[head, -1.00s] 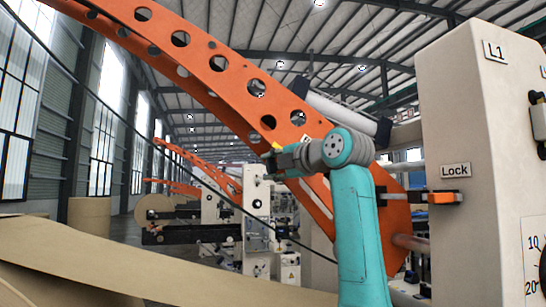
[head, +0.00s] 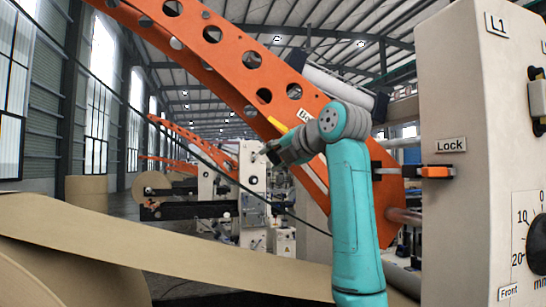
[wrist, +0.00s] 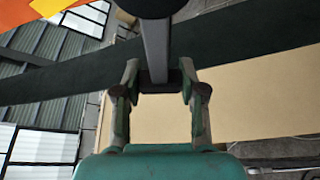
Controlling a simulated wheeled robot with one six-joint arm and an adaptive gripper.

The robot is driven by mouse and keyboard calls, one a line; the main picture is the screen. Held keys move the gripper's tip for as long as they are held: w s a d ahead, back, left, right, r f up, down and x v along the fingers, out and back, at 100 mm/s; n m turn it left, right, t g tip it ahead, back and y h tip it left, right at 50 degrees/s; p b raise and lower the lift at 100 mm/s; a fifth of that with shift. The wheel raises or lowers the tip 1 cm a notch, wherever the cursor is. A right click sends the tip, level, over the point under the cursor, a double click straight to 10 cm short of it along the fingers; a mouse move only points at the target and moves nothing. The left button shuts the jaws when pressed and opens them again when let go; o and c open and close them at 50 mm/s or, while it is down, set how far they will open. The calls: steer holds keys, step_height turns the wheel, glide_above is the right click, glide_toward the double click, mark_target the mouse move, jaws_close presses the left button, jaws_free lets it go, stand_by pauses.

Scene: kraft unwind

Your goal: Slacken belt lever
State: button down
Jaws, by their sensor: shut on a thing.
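In the wrist view, a grey bar, which looks like the belt lever (wrist: 155,48), runs up from between my fingers to a dark round part at the top edge. Its near end is a dark block between the two green fingertips of my gripper (wrist: 158,98), which are closed on it. In the head view, my gripper (head: 272,154) is in front of the orange arm, below a yellow piece and a partly hidden label beginning "Be" (head: 306,116). The lever itself is hard to make out there.
The large perforated orange arm (head: 215,50) slants across the view. A beige cabinet with a Lock label (head: 451,145) and an orange-black latch (head: 437,172) stands at the right. A brown paper web (head: 150,245) runs below my gripper.

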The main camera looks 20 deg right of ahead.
steer(key=c, duration=0.6)
jaws_free()
steer(key=shift+c, duration=0.2)
steer(key=v, duration=1.2)
